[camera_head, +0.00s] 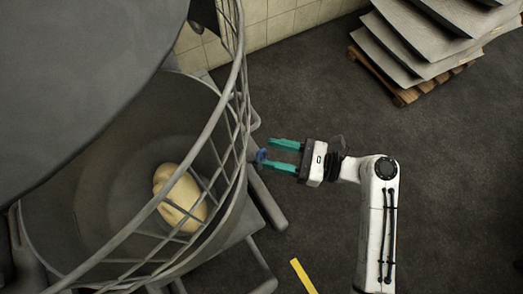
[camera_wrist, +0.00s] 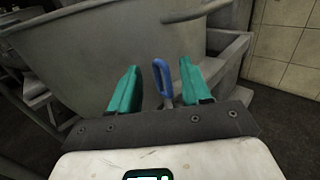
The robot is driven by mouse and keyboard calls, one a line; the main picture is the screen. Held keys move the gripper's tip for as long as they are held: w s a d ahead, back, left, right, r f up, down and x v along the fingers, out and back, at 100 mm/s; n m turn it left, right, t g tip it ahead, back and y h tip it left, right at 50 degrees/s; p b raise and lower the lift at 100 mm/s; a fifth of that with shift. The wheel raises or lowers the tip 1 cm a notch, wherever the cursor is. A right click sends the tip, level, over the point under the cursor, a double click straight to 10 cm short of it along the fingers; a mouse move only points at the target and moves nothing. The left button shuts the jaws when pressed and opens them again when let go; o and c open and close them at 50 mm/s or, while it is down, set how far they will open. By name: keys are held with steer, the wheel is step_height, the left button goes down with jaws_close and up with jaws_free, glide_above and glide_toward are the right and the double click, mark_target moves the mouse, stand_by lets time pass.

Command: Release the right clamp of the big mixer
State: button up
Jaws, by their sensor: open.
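The big mixer (camera_head: 60,80) fills the left of the head view, with a wire guard (camera_head: 236,95) around its bowl (camera_head: 112,185). The bowl's outer wall (camera_wrist: 110,50) fills much of the wrist view. The right clamp (camera_head: 261,155) is a small blue handle on the bowl's right side. In the wrist view the blue clamp loop (camera_wrist: 162,76) stands upright between the two teal fingers. My gripper (camera_head: 278,156) is open, its fingers on either side of the clamp, with visible gaps in the wrist view.
A pale lump of dough (camera_head: 180,197) lies in the bowl. A yellow strip (camera_head: 302,276) marks the dark floor. A tiled wall (camera_wrist: 285,50) stands behind.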

mark_target(262, 150)
steer(key=shift+w+a+b, duration=0.2)
steer(key=shift+a, duration=0.8)
steer(key=shift+w+a+b, duration=0.15)
steer(key=shift+a, duration=0.8)
steer(key=shift+c, duration=0.2)
jaws_close()
